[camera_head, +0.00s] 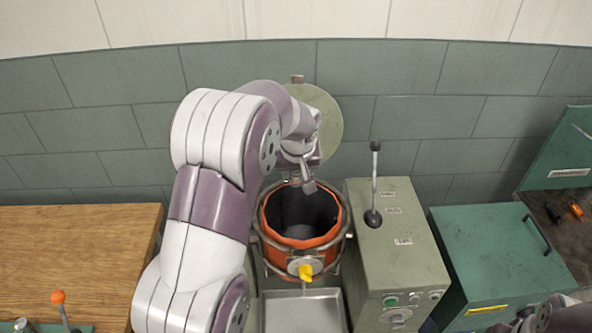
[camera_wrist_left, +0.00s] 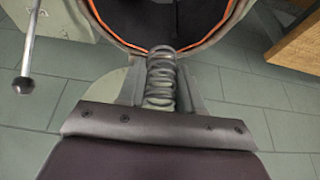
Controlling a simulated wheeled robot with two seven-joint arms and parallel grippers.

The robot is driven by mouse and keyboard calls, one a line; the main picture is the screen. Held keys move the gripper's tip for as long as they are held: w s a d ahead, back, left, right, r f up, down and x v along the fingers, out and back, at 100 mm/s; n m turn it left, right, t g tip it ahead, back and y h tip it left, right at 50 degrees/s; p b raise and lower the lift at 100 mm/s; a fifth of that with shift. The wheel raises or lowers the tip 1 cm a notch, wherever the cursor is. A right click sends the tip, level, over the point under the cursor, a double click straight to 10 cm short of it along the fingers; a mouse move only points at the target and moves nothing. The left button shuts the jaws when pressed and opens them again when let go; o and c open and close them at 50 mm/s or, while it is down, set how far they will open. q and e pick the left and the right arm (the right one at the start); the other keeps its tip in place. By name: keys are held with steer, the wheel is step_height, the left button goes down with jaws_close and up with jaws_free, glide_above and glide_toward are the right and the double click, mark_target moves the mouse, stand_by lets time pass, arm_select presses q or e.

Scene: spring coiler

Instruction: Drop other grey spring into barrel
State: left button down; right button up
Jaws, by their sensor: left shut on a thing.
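The barrel (camera_head: 333,237) is orange with a dark, open inside, and it stands in a metal frame in the middle of the head view. Its orange rim also shows at the top of the left wrist view (camera_wrist_left: 112,40). My left gripper (camera_head: 305,182) is above the back part of the barrel's opening. In the left wrist view it is shut on a grey spring (camera_wrist_left: 160,82), whose far end reaches toward the barrel rim. My right gripper is not clearly shown; only a dark part of my right arm is at the bottom right.
A grey-green machine cabinet (camera_head: 402,250) with a ball-ended lever (camera_head: 374,185) stands right of the barrel. A green box (camera_head: 505,255) is farther right. A wooden table (camera_head: 75,245) is at the left. A metal tray (camera_head: 303,312) lies below the barrel's yellow tap (camera_head: 305,272).

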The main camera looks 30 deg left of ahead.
mark_target(295, 186)
arm_select(q)
steer(key=f+b, duration=0.1)
steer(key=f, duration=0.1)
steer(key=s+f+b, duration=0.1)
steer(key=f+b, duration=0.1)
steer(key=shift+f+b, duration=0.3)
steer(key=shift+f, duration=0.1)
steer(key=shift+w+f, duration=0.15)
steer(key=shift+f, duration=0.1)
steer(key=shift+w, duration=0.15)
steer(key=c, duration=0.7)
jaws_free()
steer(key=shift+s+r, duration=0.15)
steer(key=shift+s, duration=0.1)
steer(key=shift+o, duration=0.2)
steer(key=shift+w, duration=0.1)
steer(key=b+v, duration=0.1)
steer(key=v, duration=1.1)
steer(key=shift+s+r+b, duration=0.2)
steer(key=shift+b, duration=0.1)
